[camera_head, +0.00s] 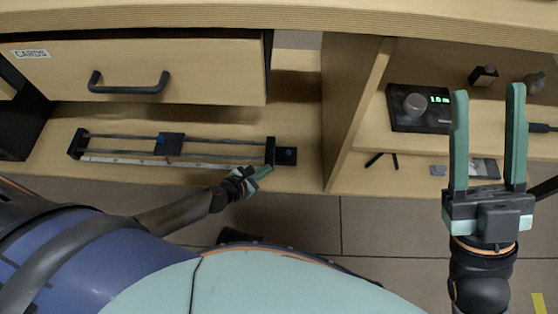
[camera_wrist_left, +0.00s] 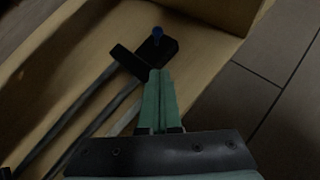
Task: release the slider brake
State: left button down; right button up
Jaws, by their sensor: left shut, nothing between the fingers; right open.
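The slider (camera_head: 190,139), two dark rails with a ruler strip along the front, lies on the lower wooden shelf below the drawer. Its carriage (camera_head: 168,144) sits near the middle of the rails and bears a small blue part. A black end block with a blue knob (camera_head: 288,154) is at the right end. The blue knob (camera_wrist_left: 157,33) also shows in the left wrist view, just beyond my fingertips. My left gripper (camera_head: 264,171) is shut and empty, just in front of the right end block; contact cannot be told. My right gripper (camera_head: 488,90) is open and empty at the right.
The drawer marked CARDS (camera_head: 150,72) is above the slider, with a black handle (camera_head: 128,84). An upright wooden divider (camera_head: 350,110) stands right of the slider. Beyond it, a black device with a dial and green display (camera_head: 418,107) sits on the right shelf.

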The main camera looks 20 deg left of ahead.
aim_at(288, 153)
pick_arm(q)
jog(key=x, duration=0.2)
jog(key=shift+w+f+b, duration=0.2)
jog(key=shift+f+b, duration=0.05)
jog(key=shift+b, duration=0.15)
jog(key=shift+w+d+r+p, duration=0.2)
jog(key=shift+w+d, duration=0.4)
jog(key=shift+w, duration=0.3)
jog(key=shift+w+d+r+p, duration=0.25)
jog(key=shift+w+d, duration=0.3)
jog(key=shift+w, duration=0.4)
pick_arm(e)
jog(key=shift+a+f, duration=0.1)
jog(key=shift+f, duration=0.3)
pick_arm(q)
jog(key=shift+a, duration=0.1)
pick_arm(e)
jog(key=shift+r, duration=0.1)
